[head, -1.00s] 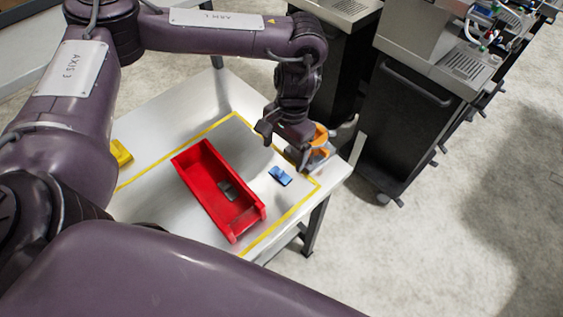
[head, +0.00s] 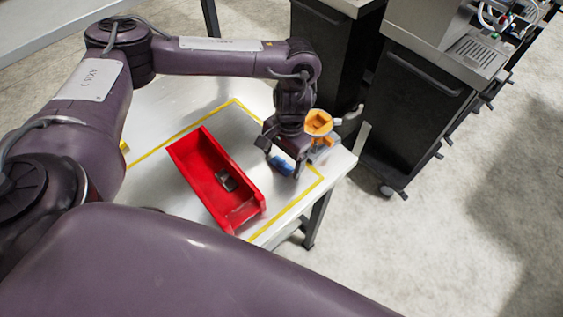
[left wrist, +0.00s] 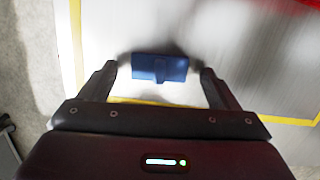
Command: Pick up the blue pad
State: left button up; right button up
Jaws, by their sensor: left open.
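The blue pad (head: 282,163) lies on the white table, to the right of the red bin, partly hidden by my left gripper in the head view. My left gripper (head: 283,167) is open above it, pointing down. In the left wrist view the blue pad (left wrist: 160,67) shows as a dark blue rectangle with a small raised bar. It lies between and slightly beyond the fingertips of my left gripper (left wrist: 158,70), with a gap on each side. My right gripper does not show.
The red bin (head: 190,165) holds a small grey item (head: 226,180). An orange object (head: 318,122) stands at the table's right corner, close behind my left gripper. A yellow line (head: 283,218) frames the work area on the table (head: 150,108). Dark cabinets (head: 410,110) stand beyond.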

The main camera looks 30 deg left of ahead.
pick_arm(q)
jog(key=shift+s+f, duration=0.1)
jog(key=c, duration=1.1)
